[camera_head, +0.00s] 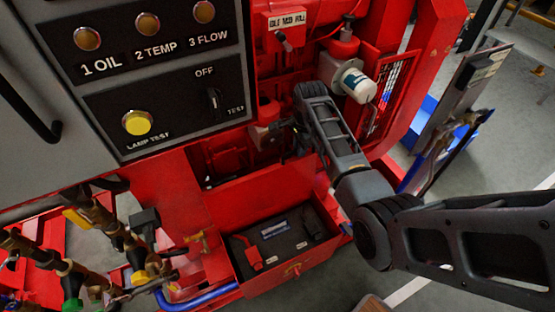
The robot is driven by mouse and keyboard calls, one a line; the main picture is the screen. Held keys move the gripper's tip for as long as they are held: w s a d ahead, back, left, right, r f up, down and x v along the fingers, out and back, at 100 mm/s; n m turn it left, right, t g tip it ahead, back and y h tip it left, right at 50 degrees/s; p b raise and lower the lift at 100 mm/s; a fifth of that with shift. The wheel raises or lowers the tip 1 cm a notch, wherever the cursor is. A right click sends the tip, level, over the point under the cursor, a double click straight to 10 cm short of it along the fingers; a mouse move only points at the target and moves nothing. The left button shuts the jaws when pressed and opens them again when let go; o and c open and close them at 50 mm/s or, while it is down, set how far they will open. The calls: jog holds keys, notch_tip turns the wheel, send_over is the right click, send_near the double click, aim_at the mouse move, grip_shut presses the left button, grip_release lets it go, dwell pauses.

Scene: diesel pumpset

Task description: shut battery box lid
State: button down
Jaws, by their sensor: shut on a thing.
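The battery box (305,262) is an open-topped red box at the bottom centre. A black battery (285,236) with a grey label and a red terminal cover sits inside it. The battery box lid (262,195) is a red panel standing raised at the back of the box, so the battery shows.
A grey control panel (150,70) with indicator lamps fills the upper left. Brass valves and pipes (105,225) stand left of the box. A white filter (358,84) and red frame (425,60) are behind my arm. Grey floor (350,278) is free in front of the box.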

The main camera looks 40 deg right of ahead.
jog(key=shift+s, duration=0.15)
jog(key=shift+s+a+f+p, duration=0.1)
jog(key=shift+s+a+p, duration=0.2)
jog(key=shift+s+p, duration=0.6)
jog(key=shift+s, duration=0.15)
jog(key=shift+s+a+f+p, duration=0.1)
jog(key=shift+s+a+p, duration=0.05)
jog(key=shift+s+p, duration=0.3)
jog(key=shift+s+a+f+p, duration=0.1)
jog(key=shift+s+a+p, duration=0.05)
jog(key=shift+s+p, duration=0.25)
jog(key=shift+s, duration=0.15)
jog(key=shift+s+a+f+p, duration=0.1)
jog(key=shift+s+a+p, duration=0.15)
jog(key=shift+s+p, duration=0.5)
jog(key=shift+s, duration=0.2)
